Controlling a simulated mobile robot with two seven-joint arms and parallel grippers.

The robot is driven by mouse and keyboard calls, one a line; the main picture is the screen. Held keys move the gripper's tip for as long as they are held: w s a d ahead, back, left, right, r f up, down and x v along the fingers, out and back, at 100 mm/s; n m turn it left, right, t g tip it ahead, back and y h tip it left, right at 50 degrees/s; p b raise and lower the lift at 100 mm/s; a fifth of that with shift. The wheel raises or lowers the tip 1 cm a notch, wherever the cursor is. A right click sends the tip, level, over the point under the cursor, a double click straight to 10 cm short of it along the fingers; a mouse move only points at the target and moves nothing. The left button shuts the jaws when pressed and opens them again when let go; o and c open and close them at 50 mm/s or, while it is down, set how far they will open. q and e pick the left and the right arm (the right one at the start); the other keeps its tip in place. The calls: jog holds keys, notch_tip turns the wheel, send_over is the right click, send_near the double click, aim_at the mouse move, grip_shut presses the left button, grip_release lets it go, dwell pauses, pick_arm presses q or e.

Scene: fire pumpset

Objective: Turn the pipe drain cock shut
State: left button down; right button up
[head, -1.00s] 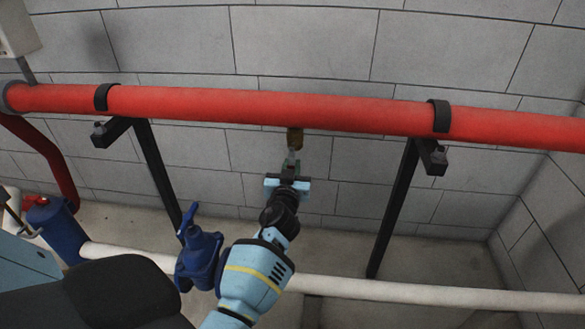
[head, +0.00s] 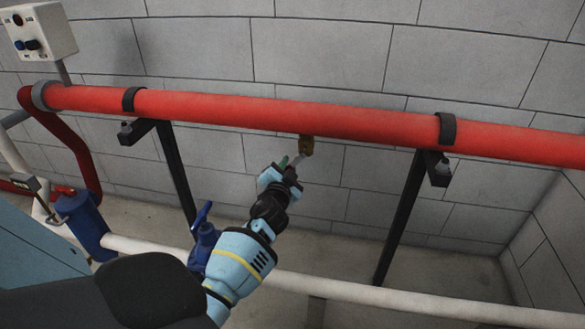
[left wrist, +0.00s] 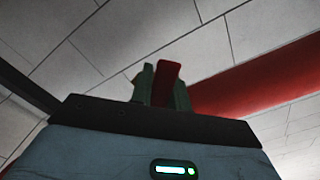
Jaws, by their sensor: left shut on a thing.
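The pipe drain cock (head: 306,144) is a small brass fitting under the long red pipe (head: 240,108). My left gripper (head: 287,168) is just below and left of the cock, at the lever's end. In the left wrist view, the green fingers of the left gripper (left wrist: 163,92) are closed on a red handle (left wrist: 164,80), which stands up between them. The brass body cannot be made out clearly in that view. My right gripper is not in view.
Black brackets (head: 408,215) hold the red pipe on both sides of the cock. A white pipe (head: 420,300) runs low across the front, with a blue valve (head: 203,240) behind my left arm. A grey control box (head: 38,32) hangs at upper left. The block wall is close behind.

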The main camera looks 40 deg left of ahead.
pick_arm(q)
jog(key=r+m+p, duration=0.1)
jog(key=m, duration=0.2)
jog(key=a+r+m+p, duration=0.1)
jog(key=r+m+p, duration=0.1)
jog(key=m, duration=0.1)
jog(key=s+r+m+p, duration=0.1)
jog(key=m, duration=0.2)
jog(key=shift+a+r+m+p, duration=0.2)
jog(key=shift+a+m+p, duration=0.1)
dwell(0.4)
jog(key=c, duration=1.3)
grip_release()
jog(key=shift+c, duration=0.2)
